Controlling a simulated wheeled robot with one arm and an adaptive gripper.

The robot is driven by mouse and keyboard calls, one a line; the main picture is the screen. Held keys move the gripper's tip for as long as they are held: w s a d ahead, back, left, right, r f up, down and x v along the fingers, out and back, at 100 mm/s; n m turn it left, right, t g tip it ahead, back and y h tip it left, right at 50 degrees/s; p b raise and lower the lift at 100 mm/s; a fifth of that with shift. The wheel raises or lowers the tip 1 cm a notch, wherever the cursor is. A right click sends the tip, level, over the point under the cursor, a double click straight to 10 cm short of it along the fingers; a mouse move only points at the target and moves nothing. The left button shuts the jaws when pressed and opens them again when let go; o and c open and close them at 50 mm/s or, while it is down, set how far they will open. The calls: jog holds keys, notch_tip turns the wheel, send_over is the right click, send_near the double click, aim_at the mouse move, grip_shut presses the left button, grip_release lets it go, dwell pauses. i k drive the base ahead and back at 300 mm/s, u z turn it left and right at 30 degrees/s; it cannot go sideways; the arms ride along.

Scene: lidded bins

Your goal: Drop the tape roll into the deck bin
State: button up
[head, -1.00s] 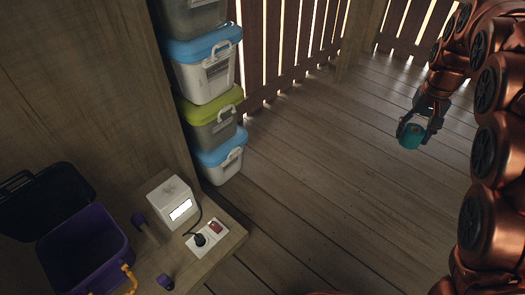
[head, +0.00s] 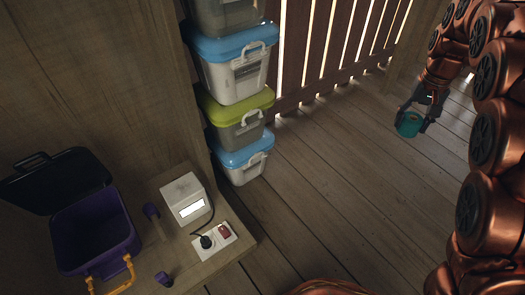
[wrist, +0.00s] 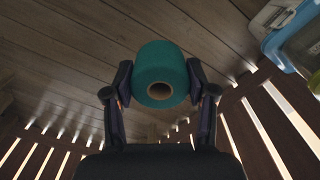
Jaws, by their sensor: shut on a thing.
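My gripper (head: 411,122) is shut on a teal tape roll (head: 408,125), held above the wooden floor at the right of the head view. In the wrist view the tape roll (wrist: 160,72) sits between the two fingers, its hollow core facing the camera. A purple bin (head: 95,237) with its black lid (head: 55,180) swung open stands on the wooden bench at the lower left, far from my gripper. Its inside looks dark, and I cannot tell what is in it. I take this to be the deck bin, though no label shows.
Stacked lidded bins (head: 240,115) with blue and green lids stand beside the wooden wall. A white box with a lit panel (head: 187,200) and a socket plate (head: 214,238) sit on the bench, right of the purple bin. The floor between is clear.

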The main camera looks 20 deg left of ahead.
aim_at(116, 241)
jog(key=u, duration=3.6)
jog(key=i, duration=1)
